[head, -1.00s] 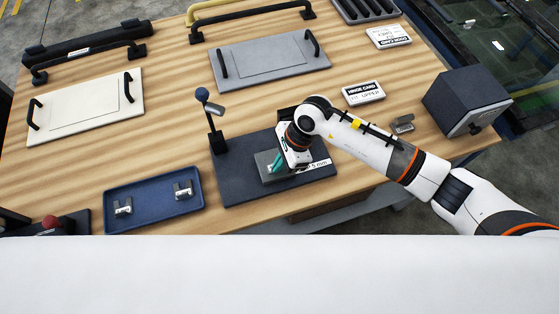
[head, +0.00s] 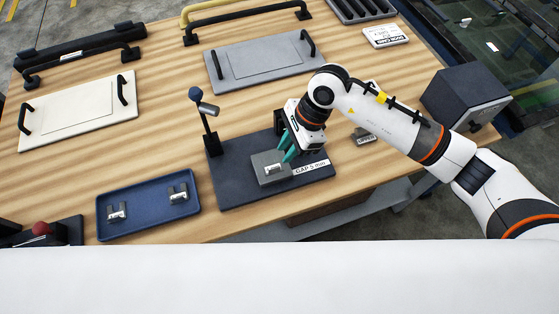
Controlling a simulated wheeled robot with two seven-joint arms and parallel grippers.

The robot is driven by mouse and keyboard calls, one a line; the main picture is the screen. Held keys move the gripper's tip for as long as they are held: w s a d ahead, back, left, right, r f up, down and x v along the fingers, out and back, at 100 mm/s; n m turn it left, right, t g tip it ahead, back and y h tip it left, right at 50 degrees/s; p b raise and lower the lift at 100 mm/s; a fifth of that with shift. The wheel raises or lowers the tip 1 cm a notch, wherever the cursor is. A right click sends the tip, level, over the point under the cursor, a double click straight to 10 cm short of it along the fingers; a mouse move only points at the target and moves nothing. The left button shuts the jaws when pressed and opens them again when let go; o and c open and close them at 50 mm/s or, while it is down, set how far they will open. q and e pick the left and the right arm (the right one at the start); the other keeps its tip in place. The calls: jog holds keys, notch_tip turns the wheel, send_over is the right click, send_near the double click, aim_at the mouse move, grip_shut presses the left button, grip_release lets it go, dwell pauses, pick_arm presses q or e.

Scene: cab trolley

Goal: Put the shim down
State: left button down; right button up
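A small silver part (head: 275,169) lies on a grey block (head: 262,178) on the dark fixture plate (head: 232,190), beside a label reading "GAP 5 mm" (head: 311,166). I cannot tell for sure whether this part is the shim. My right gripper (head: 288,148) has teal fingers. They point down just above and behind the grey block, stand apart, and show nothing between them. The far finger is partly covered by the near one and the wrist. My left gripper is not in view.
A blue tray (head: 150,227) with two silver hinge pieces stands left of the fixture. A grey panel (head: 262,62), a white panel (head: 78,110) and a dark box (head: 466,97) stand around. Bare wood lies between.

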jog(key=b+v, duration=0.1)
jog(key=v, duration=0.4)
dwell(0.4)
